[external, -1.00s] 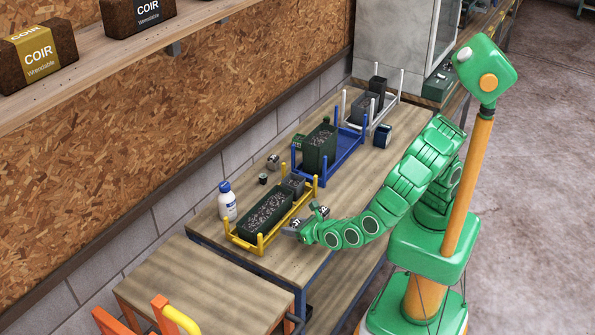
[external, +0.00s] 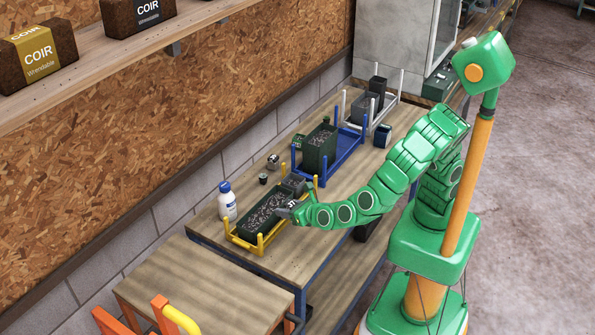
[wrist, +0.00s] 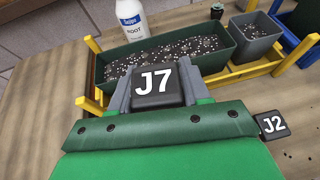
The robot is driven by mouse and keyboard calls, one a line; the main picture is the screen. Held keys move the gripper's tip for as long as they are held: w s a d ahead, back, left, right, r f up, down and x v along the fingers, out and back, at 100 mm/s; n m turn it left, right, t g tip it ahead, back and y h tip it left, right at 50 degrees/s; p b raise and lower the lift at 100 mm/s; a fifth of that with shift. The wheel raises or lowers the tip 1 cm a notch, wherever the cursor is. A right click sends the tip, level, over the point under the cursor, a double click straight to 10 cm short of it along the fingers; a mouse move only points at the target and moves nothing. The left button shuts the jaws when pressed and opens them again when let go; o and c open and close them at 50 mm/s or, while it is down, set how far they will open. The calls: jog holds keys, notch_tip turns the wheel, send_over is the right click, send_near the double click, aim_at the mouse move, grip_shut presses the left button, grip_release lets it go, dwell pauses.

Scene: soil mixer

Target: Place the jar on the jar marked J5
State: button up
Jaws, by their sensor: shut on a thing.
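My gripper (wrist: 156,98) is shut on a jar with a black lid marked J7 (wrist: 156,80), one grey finger on each side. In the external view my gripper (external: 287,210) holds it over the near right side of the yellow rack. A jar marked J2 (wrist: 272,124) stands to the right of my gripper in the wrist view; my arm hides it in the external view. A small dark jar (external: 263,178) and a jar with a pale side (external: 273,161) are on the bench behind the rack; their marks cannot be read. I cannot make out a J5 mark.
The yellow rack (external: 262,244) holds a long dark green trough of soil (wrist: 112,68) and a small grey pot (wrist: 256,48). A white bottle (external: 227,202) stands behind it. A blue rack (external: 347,150) is farther along. The bench's near left part is clear.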

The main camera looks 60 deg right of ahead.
jog(key=w+d, duration=0.1)
jog(key=w, duration=0.1)
jog(key=w+d+r+m+h, duration=0.1)
jog(key=w, duration=0.1)
jog(key=w+d+r+m+h, duration=0.1)
jog(key=w, duration=0.1)
jog(key=shift+w, duration=0.3)
jog(key=w+d+r+m+g+h, duration=0.2)
jog(key=w+d+m+h, duration=0.2)
jog(key=w+d, duration=0.45)
jog(key=m+g+h, duration=0.5)
jog(key=m+g, duration=0.1)
send_over(274, 163)
jog(key=w+d, duration=0.2)
jog(key=d, duration=0.1)
jog(key=f, duration=0.1)
jog(key=shift+d+f, duration=0.15)
jog(key=shift+f, duration=3.75)
jog(key=shift+f, duration=0.1)
jog(key=o, duration=1.1)
jog(key=shift+c, duration=0.2)
